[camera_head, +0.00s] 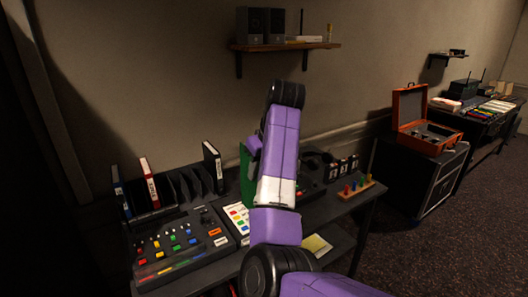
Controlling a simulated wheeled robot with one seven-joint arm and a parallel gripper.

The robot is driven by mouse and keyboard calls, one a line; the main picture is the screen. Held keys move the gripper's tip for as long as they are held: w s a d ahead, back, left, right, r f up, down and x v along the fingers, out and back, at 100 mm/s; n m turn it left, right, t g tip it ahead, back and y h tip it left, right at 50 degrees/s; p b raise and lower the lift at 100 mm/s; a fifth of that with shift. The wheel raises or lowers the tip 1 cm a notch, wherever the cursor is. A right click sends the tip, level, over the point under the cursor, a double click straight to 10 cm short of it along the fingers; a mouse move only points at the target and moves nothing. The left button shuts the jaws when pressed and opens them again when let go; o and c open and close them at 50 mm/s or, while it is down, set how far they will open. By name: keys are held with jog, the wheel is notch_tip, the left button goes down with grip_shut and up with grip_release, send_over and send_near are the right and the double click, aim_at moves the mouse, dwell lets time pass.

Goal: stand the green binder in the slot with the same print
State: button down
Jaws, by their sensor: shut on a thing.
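The green binder (247,176) is upright over the desk, right of the slotted rack, with its right side hidden behind my arm. My gripper (253,146) shows only as a small purple part at the binder's top edge. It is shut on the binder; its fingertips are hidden. The dark rack (182,190) stands at the back left of the desk. It holds a blue binder (118,187), a red and white binder (149,183) and a black binder with a white spine (211,166). Dark dividers with empty gaps stand between the last two. Slot prints are not readable.
A mixing console (180,245) lies in front of the rack, with a white pad of coloured keys (238,217) beside it. Coloured pegs on a wooden strip (356,187) stand at right. A shelf (285,46) with speakers hangs above. An orange case (411,115) is further right.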

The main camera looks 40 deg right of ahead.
jog(key=s+a+f, duration=0.6)
jog(key=a+f, duration=0.2)
jog(key=f, duration=0.2)
jog(key=s+a+f+n, duration=0.1)
jog(key=s+a+f, duration=0.5)
jog(key=f, duration=0.5)
jog(key=s+a+f, duration=0.6)
jog(key=a+f, duration=0.4)
jog(key=f, duration=0.1)
jog(key=shift+s+a+n+y, duration=0.25)
jog(key=shift+a+n+y, duration=0.05)
jog(key=shift+a+n, duration=0.1)
